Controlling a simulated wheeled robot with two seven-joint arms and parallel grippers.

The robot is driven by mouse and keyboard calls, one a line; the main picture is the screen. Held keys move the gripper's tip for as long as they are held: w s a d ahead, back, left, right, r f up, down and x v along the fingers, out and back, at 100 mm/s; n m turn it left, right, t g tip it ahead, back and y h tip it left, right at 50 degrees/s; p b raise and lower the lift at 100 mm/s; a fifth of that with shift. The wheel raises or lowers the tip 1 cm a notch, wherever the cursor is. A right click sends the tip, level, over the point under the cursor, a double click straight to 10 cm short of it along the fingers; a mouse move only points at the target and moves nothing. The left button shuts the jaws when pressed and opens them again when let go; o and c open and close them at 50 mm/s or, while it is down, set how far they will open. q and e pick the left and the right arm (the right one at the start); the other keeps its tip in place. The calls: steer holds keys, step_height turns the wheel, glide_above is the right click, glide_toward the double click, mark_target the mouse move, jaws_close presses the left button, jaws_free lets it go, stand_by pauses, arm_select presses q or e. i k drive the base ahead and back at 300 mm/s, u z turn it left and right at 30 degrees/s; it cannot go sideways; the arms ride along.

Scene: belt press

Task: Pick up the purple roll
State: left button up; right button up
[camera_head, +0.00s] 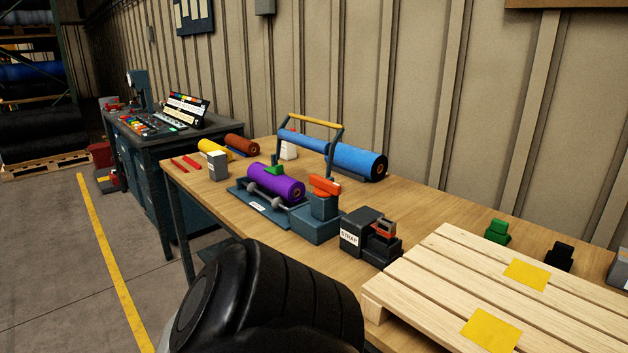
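The purple roll (280,186) lies on its side on a low blue-grey press base (257,205) on the wooden table. A yellow-topped handle frame (316,121) rises behind it. A grey bar runs low along its front side, and a small green block (274,170) touches or overlaps its upper left part. A blue block with an orange lever (325,186) stands at its right end. Neither of my grippers is in view.
A larger blue roll (355,161) lies behind. A strap device (356,232) and a wooden pallet (470,290) with yellow squares occupy the right side. Yellow (212,148) and brown-red (240,144) rolls lie at the far left. A large black ribbed body covers the bottom foreground.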

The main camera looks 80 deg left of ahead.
mark_target(292, 190)
steer(key=u, duration=2.8)
